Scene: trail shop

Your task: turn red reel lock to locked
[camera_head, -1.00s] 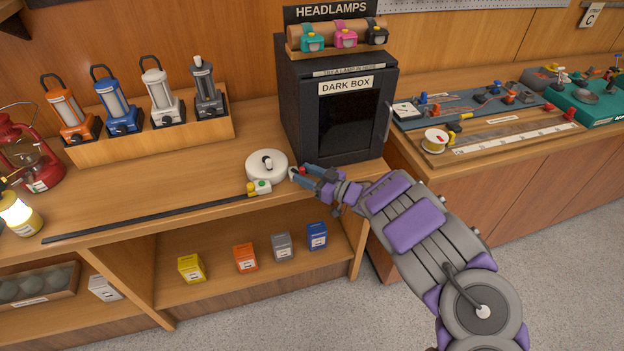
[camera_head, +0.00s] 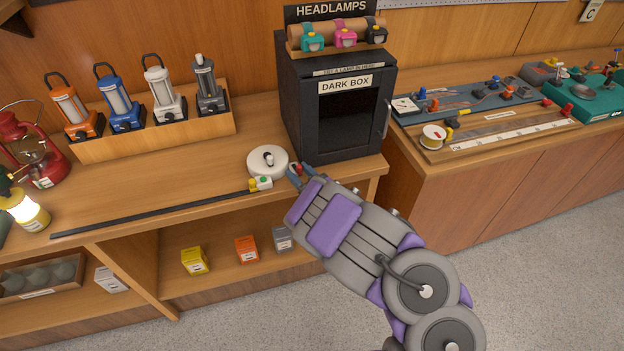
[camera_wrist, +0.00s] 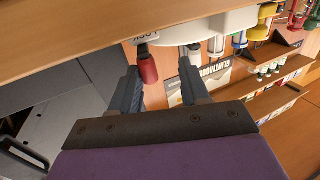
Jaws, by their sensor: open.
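The white round reel (camera_head: 267,163) lies on the wooden counter, with a black strip running left from its yellow-and-green end piece. In the wrist view the reel's white body (camera_wrist: 215,25) spans the top, and the red lock lever (camera_wrist: 148,69) sticks out beside a partly hidden label. My gripper (camera_wrist: 160,70) is open around the red lever. The lever sits near the left finger; whether they touch I cannot tell. In the head view my gripper (camera_head: 296,172) is at the reel's right side, largely hidden behind my arm, with a bit of red between the fingers.
The dark box (camera_head: 340,110) stands just behind and right of my gripper, its door front dark. A rack of lanterns (camera_head: 150,135) is at the back left. The counter's front edge (camera_head: 180,228) runs under my arm, with small boxes on the shelf below.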

